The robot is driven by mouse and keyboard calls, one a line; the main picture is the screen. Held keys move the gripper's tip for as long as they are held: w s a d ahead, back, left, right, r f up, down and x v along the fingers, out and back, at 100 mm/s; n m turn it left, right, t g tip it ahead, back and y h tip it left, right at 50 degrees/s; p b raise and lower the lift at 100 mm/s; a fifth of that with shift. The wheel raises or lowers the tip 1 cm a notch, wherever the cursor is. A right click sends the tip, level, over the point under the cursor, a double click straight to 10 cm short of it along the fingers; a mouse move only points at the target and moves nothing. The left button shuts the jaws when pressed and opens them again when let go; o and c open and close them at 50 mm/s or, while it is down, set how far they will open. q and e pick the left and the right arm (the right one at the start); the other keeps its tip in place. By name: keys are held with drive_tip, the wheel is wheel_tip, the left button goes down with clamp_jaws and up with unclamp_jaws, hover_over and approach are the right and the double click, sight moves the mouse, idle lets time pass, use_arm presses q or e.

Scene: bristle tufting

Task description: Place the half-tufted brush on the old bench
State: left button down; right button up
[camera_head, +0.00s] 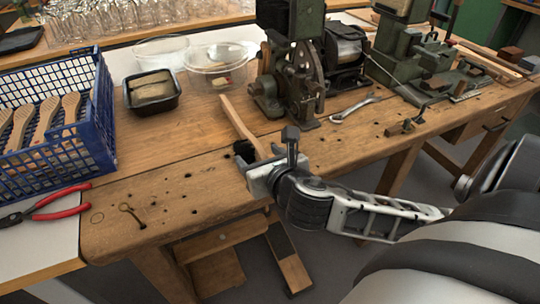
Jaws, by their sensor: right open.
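The half-tufted brush (238,119) has a long light-wood handle and a patch of dark bristles by its near end. It appears to lie on the old bench (160,190), a worn wooden top with many small holes. My right gripper (268,158) is open at the brush's near end, over the bench's front part. It hides part of that end, and I cannot tell whether it touches the brush. My left gripper is out of view.
A blue crate (100,120) with wooden brush bodies stands at the left, near red-handled pliers (50,203). A black tray (152,92) and clear tubs (215,62) sit behind. A green machine (295,70) and a wrench (353,107) are right of the brush.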

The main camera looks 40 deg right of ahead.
drive_tip(key=v, duration=0.5)
drive_tip(key=s+a+f+m+g+y, duration=0.1)
drive_tip(key=a+f+m, duration=0.3)
drive_tip(key=m, duration=0.6)
drive_tip(key=s+a+f+m+g+y, duration=0.1)
drive_tip(key=s+a+f+m+y, duration=0.2)
drive_tip(key=m, duration=0.8)
drive_tip(key=s+a+f+m+y, duration=0.2)
drive_tip(key=a+f+m, duration=0.4)
drive_tip(key=m, duration=0.4)
drive_tip(key=shift+s+f+g+y, duration=0.35)
drive_tip(key=shift+f+g+y, duration=0.05)
drive_tip(key=shift+f, duration=0.3)
drive_tip(key=shift+a, duration=0.1)
